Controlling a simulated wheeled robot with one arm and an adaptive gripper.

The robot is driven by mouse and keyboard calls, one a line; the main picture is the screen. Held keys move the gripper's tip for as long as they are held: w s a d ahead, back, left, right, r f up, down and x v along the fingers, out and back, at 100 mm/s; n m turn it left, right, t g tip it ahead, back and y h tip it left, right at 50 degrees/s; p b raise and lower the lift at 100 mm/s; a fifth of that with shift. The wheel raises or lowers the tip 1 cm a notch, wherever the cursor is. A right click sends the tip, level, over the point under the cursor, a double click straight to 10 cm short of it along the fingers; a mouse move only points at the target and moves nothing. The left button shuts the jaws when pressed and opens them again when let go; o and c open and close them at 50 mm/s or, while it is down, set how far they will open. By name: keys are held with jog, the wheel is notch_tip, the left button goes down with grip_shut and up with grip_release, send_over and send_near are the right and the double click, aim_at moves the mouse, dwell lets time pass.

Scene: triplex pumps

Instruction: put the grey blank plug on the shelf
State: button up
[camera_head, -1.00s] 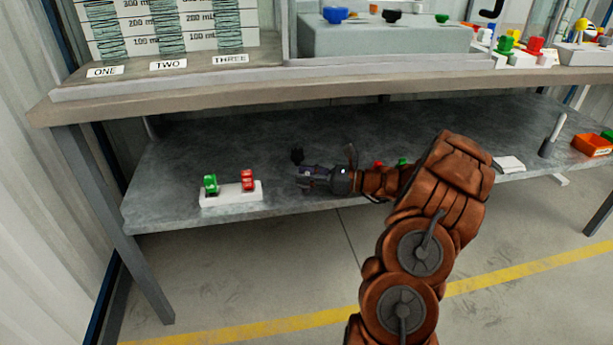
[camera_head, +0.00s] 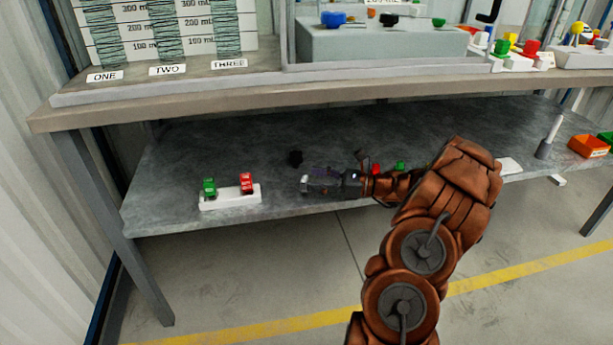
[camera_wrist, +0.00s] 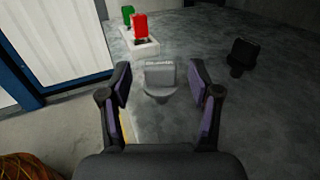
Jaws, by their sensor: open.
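The grey blank plug (camera_wrist: 160,78) stands on the lower grey shelf (camera_head: 420,135), in front of my gripper (camera_wrist: 163,88). In the wrist view it shows between the two open fingertips, with a visible gap on each side. Its head is wide and its lower part narrows. In the head view it is a small light-grey piece (camera_head: 304,181) at the tip of my gripper (camera_head: 312,182). My gripper is low over the shelf, near its front edge, and points left.
A white block with a green and a red switch (camera_head: 230,199) stands to the left. A black piece (camera_head: 295,158) stands behind my gripper. Red and green pieces (camera_head: 388,168) are partly behind my arm. The worktop (camera_head: 300,95) is overhead.

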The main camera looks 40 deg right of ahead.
jog(key=p+v, duration=0.2)
jog(key=v, duration=0.6)
jog(key=shift+s+d, duration=0.15)
jog(key=shift+s, duration=0.05)
jog(key=w+a+r+n+g+y, duration=0.1)
jog(key=a+r+n+g, duration=0.15)
jog(key=a, duration=0.45)
jog(key=a+r+n+g+y, duration=0.15)
jog(key=a+n+g, duration=0.25)
jog(key=a, duration=0.4)
jog(key=s+a+r+n+g+h, duration=0.1)
jog(key=s+a+r+n+g, duration=0.2)
jog(key=a, duration=0.5)
jog(key=s+a+n+g+h, duration=0.1)
jog(key=s+a+n+g, duration=0.3)
jog(key=a, duration=0.4)
jog(key=s+a+n+g+h, duration=0.25)
jog(key=s+a+n, duration=0.2)
jog(key=s, duration=0.25)
jog(key=s+d+f+n+h, duration=0.1)
jog(key=s+n+h, duration=0.3)
jog(key=s, duration=0.5)
jog(key=s+d+f+n+h, duration=0.1)
jog(key=s+n+h, duration=0.4)
jog(key=s, duration=0.4)
jog(key=shift+d+g+h, duration=0.3)
jog(key=shift+d+h, duration=0.05)
jog(key=shift+h, duration=0.55)
jog(key=shift+a, duration=0.1)
